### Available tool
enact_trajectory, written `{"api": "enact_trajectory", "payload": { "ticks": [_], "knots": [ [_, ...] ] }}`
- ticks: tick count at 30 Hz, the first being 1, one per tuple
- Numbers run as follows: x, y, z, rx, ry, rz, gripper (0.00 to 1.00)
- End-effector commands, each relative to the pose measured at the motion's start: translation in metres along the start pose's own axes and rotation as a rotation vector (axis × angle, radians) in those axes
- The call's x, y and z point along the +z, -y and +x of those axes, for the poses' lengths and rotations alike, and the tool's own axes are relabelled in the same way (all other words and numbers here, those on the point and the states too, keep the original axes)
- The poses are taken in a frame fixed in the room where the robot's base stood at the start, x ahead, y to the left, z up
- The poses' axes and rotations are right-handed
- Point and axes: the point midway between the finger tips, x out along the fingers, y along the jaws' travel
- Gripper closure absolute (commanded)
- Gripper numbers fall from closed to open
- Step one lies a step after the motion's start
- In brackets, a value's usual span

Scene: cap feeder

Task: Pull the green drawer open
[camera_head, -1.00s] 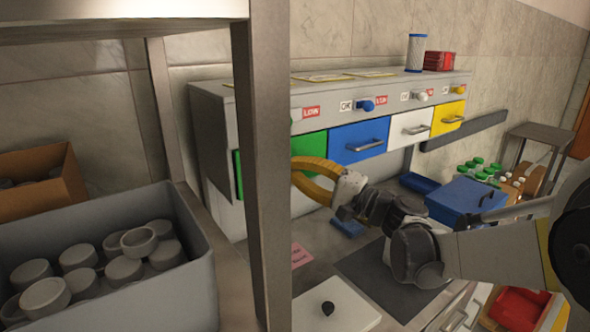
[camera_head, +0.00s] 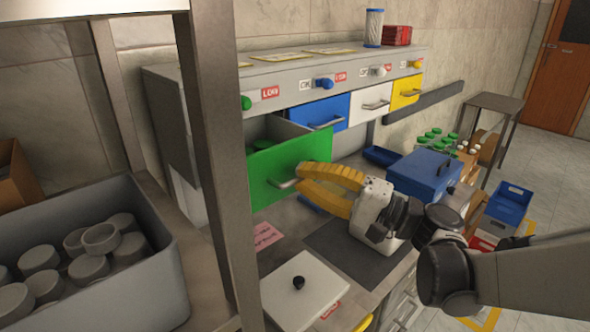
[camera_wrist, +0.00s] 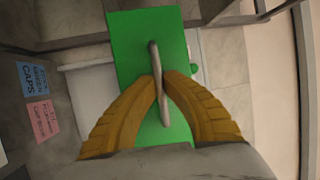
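The green drawer (camera_head: 297,160) is pulled well out of the grey cabinet (camera_head: 215,95), and its open inside partly shows behind the front. In the wrist view its green front (camera_wrist: 130,45) carries a metal bar handle (camera_wrist: 153,52). My gripper (camera_head: 300,181) has its yellow fingers at that handle. In the wrist view the fingertips (camera_wrist: 160,82) close in on the bar from both sides, with no clear gap. The handle's end (camera_head: 282,184) shows just left of the fingers in the head view.
A post (camera_head: 212,150) and a grey bin (camera_head: 165,280) of round cups stand at the left. The blue drawer (camera_head: 318,113), white drawer (camera_head: 368,104) and yellow drawer (camera_head: 405,91) are to the right. A blue box (camera_head: 420,174) and a white lid (camera_head: 303,290) with a black knob are on the counter.

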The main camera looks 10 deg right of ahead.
Motion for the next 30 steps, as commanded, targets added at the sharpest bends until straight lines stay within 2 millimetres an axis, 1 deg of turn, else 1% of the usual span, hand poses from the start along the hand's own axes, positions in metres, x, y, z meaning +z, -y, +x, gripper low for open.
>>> {"api": "enact_trajectory", "payload": {
  "ticks": [4,5,6,7,15,17,19,23,27,30],
  "knots": [
    [0.0,0.0,0.0,0.0,0.0,0.0,1.0],
    [0.0,0.0,0.0,0.0,0.0,0.0,0.83],
    [0.0,0.0,0.0,0.0,0.0,0.0,0.71],
    [0.0,0.0,0.001,0.0,0.0,0.0,0.68],
    [0.0,0.0,0.0,0.0,0.0,0.0,0.68],
    [-0.001,0.0,-0.002,0.0,-0.001,0.0,0.68],
    [-0.001,0.0,-0.009,0.0,-0.002,-0.001,0.68],
    [-0.002,0.0,-0.033,0.0,-0.006,-0.002,0.68],
    [-0.002,0.0,-0.065,0.0,-0.007,-0.002,0.68],
    [-0.002,0.0,-0.086,0.0,-0.005,-0.001,0.68]
  ]
}}
